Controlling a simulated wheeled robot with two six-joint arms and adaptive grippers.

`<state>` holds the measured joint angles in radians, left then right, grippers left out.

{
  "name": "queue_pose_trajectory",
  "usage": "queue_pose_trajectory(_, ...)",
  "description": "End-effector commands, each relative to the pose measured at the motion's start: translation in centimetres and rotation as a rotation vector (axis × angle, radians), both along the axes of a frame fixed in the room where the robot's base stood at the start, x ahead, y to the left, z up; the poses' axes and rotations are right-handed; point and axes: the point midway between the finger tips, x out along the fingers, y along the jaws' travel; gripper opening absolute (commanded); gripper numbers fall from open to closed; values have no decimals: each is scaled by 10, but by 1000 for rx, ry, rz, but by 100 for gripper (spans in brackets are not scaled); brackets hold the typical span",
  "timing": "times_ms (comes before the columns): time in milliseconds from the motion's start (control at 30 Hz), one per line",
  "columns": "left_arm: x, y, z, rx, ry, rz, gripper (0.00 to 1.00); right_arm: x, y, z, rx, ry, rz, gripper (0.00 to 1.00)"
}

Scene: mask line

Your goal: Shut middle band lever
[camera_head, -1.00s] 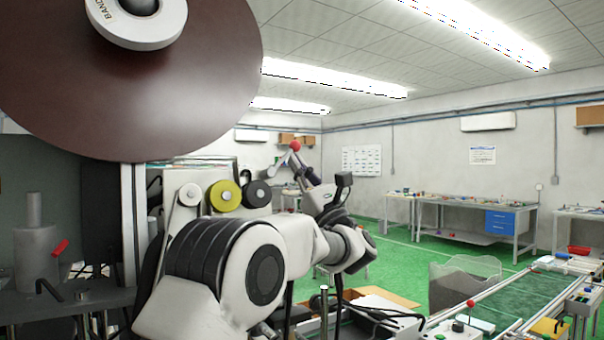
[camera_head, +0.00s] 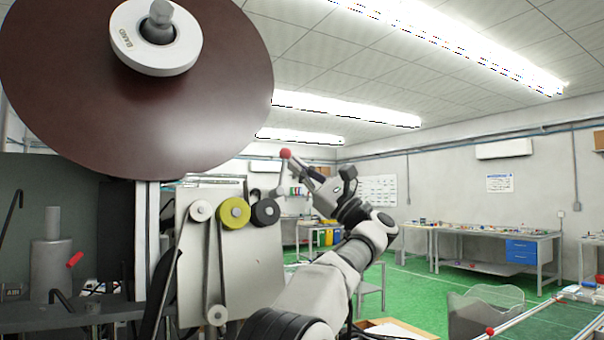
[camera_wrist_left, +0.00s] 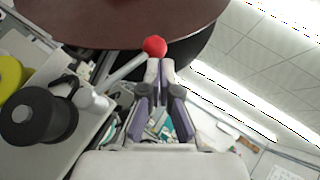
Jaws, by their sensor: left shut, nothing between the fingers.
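The lever has a red ball knob (camera_head: 286,154) and a grey rod (camera_head: 282,180), and stands beside the roller plate. My left gripper (camera_head: 302,166) is at the knob, just to its right in the head view. In the left wrist view, the red knob (camera_wrist_left: 154,46) sits right at the tips of the left gripper (camera_wrist_left: 160,66). The fingers are closed together with nothing between them. Whether they touch the knob is hard to tell. The lever's pivot is not clear. My right gripper is not in view.
A large brown reel (camera_head: 140,120) with a white hub hangs at upper left. Below it, a plate (camera_head: 235,265) carries yellow (camera_head: 234,212) and black (camera_head: 265,212) rollers and belts. A conveyor (camera_head: 560,320) and benches (camera_head: 470,237) stand right.

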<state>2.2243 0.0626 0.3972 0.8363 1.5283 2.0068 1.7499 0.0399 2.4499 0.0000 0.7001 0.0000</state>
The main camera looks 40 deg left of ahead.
Motion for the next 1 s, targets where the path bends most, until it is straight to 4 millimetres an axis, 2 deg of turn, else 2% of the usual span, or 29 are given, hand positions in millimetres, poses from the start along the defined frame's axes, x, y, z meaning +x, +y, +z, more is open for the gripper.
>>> queue_pose_trajectory(1000,-13,8,11,-1,-6,2,0,0,0,-9,0,0,0,40)
